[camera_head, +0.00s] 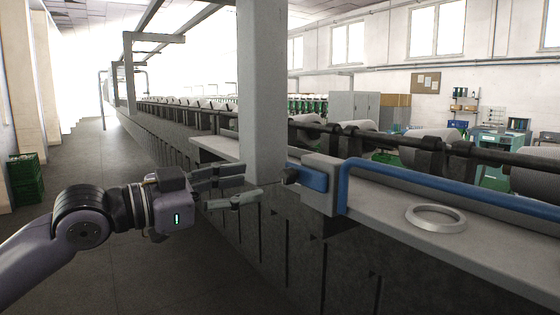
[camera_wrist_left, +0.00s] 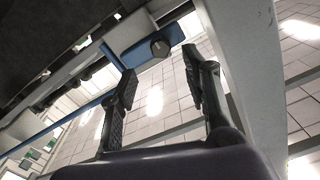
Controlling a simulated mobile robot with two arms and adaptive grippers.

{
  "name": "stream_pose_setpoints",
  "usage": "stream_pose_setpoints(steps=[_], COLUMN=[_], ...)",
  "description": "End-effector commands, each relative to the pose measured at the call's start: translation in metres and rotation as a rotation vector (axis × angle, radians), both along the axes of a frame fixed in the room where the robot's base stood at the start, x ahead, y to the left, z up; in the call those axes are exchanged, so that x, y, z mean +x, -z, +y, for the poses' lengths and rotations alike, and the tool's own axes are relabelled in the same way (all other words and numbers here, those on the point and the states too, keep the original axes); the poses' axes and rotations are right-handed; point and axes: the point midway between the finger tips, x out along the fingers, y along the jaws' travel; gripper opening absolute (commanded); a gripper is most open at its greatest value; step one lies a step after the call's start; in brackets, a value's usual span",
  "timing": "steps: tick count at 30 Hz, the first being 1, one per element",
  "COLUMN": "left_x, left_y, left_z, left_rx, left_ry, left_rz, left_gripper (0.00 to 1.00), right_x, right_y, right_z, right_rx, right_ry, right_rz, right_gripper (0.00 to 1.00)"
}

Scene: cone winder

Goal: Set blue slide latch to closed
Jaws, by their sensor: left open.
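The blue slide latch (camera_head: 312,178) is a flat blue piece at the left end of a grey block on the machine's ledge. Its dark round knob (camera_head: 290,175) sticks out to the left. In the left wrist view the blue latch (camera_wrist_left: 138,53) and its knob (camera_wrist_left: 160,48) show just beyond the fingertips. My left gripper (camera_head: 251,184) is open and empty, left of the knob and apart from it. In the left wrist view the knob lies between the lines of the two fingers (camera_wrist_left: 158,70). My right gripper is not in view.
A grey post (camera_head: 263,90) stands right behind my left gripper. A blue rail (camera_head: 450,185) runs along the ledge from the grey block (camera_head: 321,190). A metal ring (camera_head: 436,217) lies on the ledge. The aisle floor (camera_head: 110,170) at left is clear, with green crates (camera_head: 26,178) by the wall.

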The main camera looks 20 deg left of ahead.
Motion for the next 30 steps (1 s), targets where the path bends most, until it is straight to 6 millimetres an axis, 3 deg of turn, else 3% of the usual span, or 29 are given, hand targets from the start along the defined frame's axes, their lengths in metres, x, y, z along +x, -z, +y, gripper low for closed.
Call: stream_pose_setpoints(steps=[6, 15, 27, 30], left_x=[0.03, 0.061, 0.067, 0.067], left_y=[-0.004, -0.002, 0.0, 0.0], left_z=[-0.024, -0.047, -0.051, -0.051], left_rx=[-0.006, -0.002, 0.0, 0.0], left_ry=[0.004, 0.0, -0.001, -0.001], left_rz=[0.001, 0.0, 0.001, 0.001], left_gripper=[0.44, 0.44, 0.44, 0.38], right_x=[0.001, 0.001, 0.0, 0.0], right_y=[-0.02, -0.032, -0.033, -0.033], right_z=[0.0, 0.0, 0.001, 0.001], right_rx=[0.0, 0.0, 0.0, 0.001], right_ry=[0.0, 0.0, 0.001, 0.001], right_rz=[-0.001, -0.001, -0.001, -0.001], right_gripper=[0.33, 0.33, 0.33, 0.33])
